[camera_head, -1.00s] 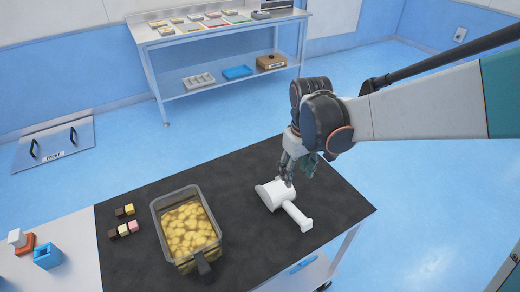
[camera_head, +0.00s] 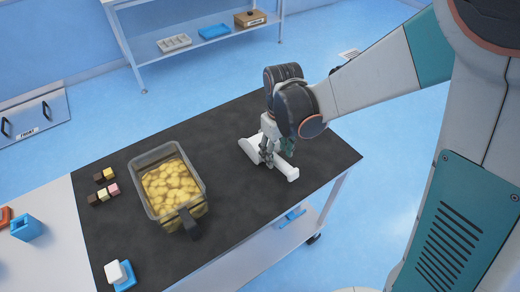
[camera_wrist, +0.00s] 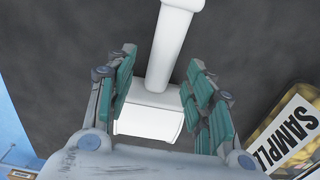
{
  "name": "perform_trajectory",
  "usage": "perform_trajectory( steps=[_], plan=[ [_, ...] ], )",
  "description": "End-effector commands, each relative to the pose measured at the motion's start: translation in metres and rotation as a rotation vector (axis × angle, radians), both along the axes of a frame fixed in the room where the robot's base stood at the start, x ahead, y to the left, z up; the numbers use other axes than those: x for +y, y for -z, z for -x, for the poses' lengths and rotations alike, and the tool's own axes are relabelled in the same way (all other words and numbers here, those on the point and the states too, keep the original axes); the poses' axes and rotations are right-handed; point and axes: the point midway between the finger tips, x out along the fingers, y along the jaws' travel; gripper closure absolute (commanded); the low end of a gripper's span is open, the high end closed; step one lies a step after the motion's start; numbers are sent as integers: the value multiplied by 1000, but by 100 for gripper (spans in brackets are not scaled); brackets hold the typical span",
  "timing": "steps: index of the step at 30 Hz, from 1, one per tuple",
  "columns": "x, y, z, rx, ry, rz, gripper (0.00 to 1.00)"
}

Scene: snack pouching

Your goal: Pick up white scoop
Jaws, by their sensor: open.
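The white scoop (camera_head: 286,171) lies on the black table mat (camera_head: 236,215) at the right part of the table. In the wrist view the scoop (camera_wrist: 171,50) shows its handle running up the picture and its wide head low between the fingers. My gripper (camera_head: 265,158) is over the scoop in the head view and hides part of it. In the wrist view my gripper (camera_wrist: 160,78) is open, with its green-padded fingers on either side of the handle, apart from it.
A clear bin of yellow snacks (camera_head: 196,219) stands left of the scoop. Several small coloured blocks (camera_head: 102,193) lie at the left. A white and blue piece (camera_head: 118,274) sits near the front. A label reading SAMPLE (camera_wrist: 290,130) shows in the wrist view.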

Motion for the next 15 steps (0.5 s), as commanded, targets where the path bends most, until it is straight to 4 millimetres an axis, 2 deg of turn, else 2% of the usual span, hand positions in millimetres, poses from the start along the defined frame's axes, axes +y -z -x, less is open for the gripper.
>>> perform_trajectory(
  steps=[1, 6, 13, 14, 15],
  plan=[
    [0, 12, 0, 0, 0, 0, 52],
    [0, 33, 1, 0, 0, 0, 52],
    [0, 34, 1, 0, 0, 0, 52],
    [0, 34, 1, 0, 0, 0, 54],
    [0, 33, 1, 0, 0, 0, 63]
  ],
)
